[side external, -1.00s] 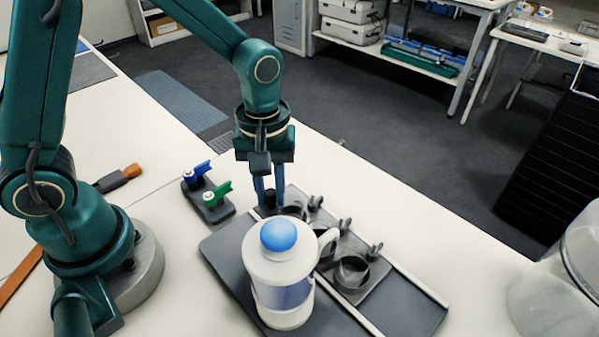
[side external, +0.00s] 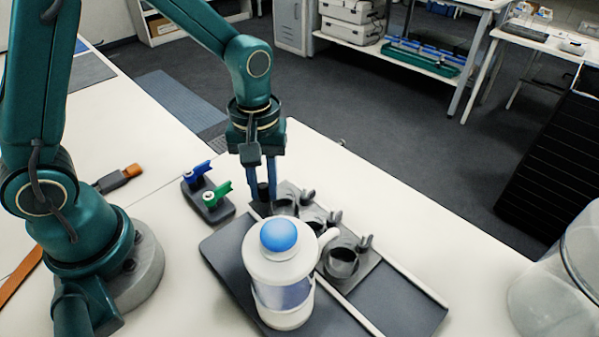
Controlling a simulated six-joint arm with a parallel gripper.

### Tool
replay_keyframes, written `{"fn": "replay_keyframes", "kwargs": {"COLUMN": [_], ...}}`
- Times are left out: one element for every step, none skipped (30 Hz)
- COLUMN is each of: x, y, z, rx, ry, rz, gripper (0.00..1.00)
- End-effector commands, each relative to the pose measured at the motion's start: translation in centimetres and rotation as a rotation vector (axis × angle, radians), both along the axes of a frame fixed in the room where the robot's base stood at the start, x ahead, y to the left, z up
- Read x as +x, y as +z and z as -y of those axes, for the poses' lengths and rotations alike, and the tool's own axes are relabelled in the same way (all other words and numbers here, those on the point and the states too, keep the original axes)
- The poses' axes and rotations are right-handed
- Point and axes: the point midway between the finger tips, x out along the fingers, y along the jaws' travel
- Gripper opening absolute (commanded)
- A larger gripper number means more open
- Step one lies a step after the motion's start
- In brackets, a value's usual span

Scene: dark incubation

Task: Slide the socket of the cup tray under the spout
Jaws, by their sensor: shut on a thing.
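The grey cup tray (side external: 368,259) lies on a dark base plate, between two pale rails. Its row of round dark sockets includes a near one (side external: 341,262) in clear view, with small grey upright pieces beside the sockets. My gripper (side external: 263,188) points down at the tray's far left end, its blue fingers shut on a dark knob (side external: 263,192). A white jug (side external: 283,270) with a blue domed cap stands in front of the tray and hides part of it. A curved white part (side external: 328,238) sticks out from the jug's right side above the tray; I cannot tell whether it is the spout.
The dark base plate (side external: 400,298) has bare room right of the tray. A small dark holder (side external: 215,212) with a blue and a green piece stands left of my gripper. A clear rounded vessel (side external: 560,285) stands at the right edge.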

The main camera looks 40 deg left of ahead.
Motion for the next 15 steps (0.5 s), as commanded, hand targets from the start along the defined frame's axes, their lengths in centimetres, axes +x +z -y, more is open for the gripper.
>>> {"fn": "replay_keyframes", "kwargs": {"x": [0.1, 0.2, 0.2, 0.2, 0.2, 0.1, 0.1, 0.1, 0.1, 0.2, 0.2, 0.2, 0.2, 0.2, 0.2], "y": [0.1, 0.1, 0.1, 0.1, 0.1, 0.1, 0.1, 0.1, 0.1, 0.1, 0.1, 0.1, 0.1, 0.1, 0.1], "z": [-0.8, -1.2, -1.6, -1.8, -2.0, -2.2, -2.3, -2.3, -2.3, -2.3, -2.3, -2.3, -2.3, -2.3, -2.3], "rx": [-0.001, -0.001, -0.001, -0.001, -0.001, 0.000, 0.000, 0.000, 0.000, 0.000, 0.000, 0.000, 0.001, 0.001, 0.001], "ry": [0.008, 0.009, 0.007, 0.007, 0.006, 0.003, 0.002, 0.002, 0.001, 0.000, 0.000, 0.000, 0.000, -0.001, -0.001], "rz": [0.005, 0.005, 0.005, 0.006, 0.006, 0.006, 0.006, 0.006, 0.006, 0.006, 0.006, 0.006, 0.007, 0.007, 0.007], "gripper": [0.00, 0.00, 0.00, 0.00, 0.00, 0.00, 0.00, 0.00, 0.00, 0.00, 0.00, 0.00, 0.00, 0.00, 0.00]}}
